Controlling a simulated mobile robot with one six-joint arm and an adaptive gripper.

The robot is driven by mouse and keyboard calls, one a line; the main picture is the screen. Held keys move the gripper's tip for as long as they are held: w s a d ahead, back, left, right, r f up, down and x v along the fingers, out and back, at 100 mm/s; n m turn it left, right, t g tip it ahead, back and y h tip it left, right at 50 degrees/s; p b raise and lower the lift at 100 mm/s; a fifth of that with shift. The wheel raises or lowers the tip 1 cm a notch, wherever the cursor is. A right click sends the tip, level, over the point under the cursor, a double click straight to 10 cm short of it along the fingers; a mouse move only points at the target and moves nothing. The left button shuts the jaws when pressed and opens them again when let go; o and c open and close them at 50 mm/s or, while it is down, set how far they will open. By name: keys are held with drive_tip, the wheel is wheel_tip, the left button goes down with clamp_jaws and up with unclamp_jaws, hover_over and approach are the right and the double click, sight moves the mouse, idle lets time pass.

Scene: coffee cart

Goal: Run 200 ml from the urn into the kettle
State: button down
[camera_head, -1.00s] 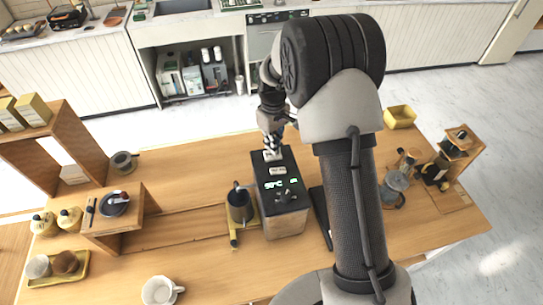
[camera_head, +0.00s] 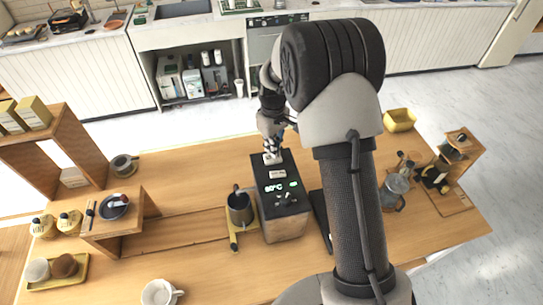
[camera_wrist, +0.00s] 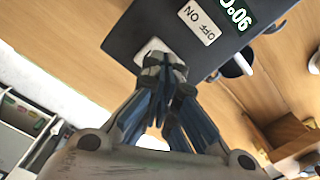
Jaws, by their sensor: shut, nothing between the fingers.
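The urn (camera_head: 285,222) is a dark box with a wooden lower front, standing mid-counter. Its top has a lit green temperature display (camera_head: 279,187) and an OFF/ON label (camera_wrist: 198,23), with a white switch (camera_wrist: 152,50) beside the label. The dark grey kettle (camera_head: 239,210) stands close to the urn's left side on a yellowish base. Its inside and any water level are not clear. My gripper (camera_head: 270,158) is shut and empty at the far end of the urn's top. In the wrist view its fingertips (camera_wrist: 165,62) are at the white switch and partly cover it; contact is unclear.
A white mug (camera_head: 160,292) stands at the front edge. A wooden stand with a dark bowl (camera_head: 114,206) is to the left. A glass jug (camera_head: 393,190) and a wooden stand (camera_head: 460,145) are to the right, beyond my arm. The counter behind the kettle is clear.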

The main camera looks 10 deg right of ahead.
drive_tip(key=shift+f+b, duration=0.75)
drive_tip(key=shift+f, duration=0.4)
idle(0.4)
drive_tip(key=shift+r+p, duration=0.75)
drive_tip(key=shift+r, duration=0.45)
drive_tip(key=shift+f+b, duration=0.85)
drive_tip(key=shift+f, duration=0.45)
idle(0.9)
drive_tip(key=shift+r, duration=0.15)
drive_tip(key=shift+r+p, duration=0.85)
drive_tip(key=shift+r, duration=0.3)
drive_tip(key=shift+f+b, duration=0.55)
drive_tip(key=shift+f, duration=0.2)
idle(1.0)
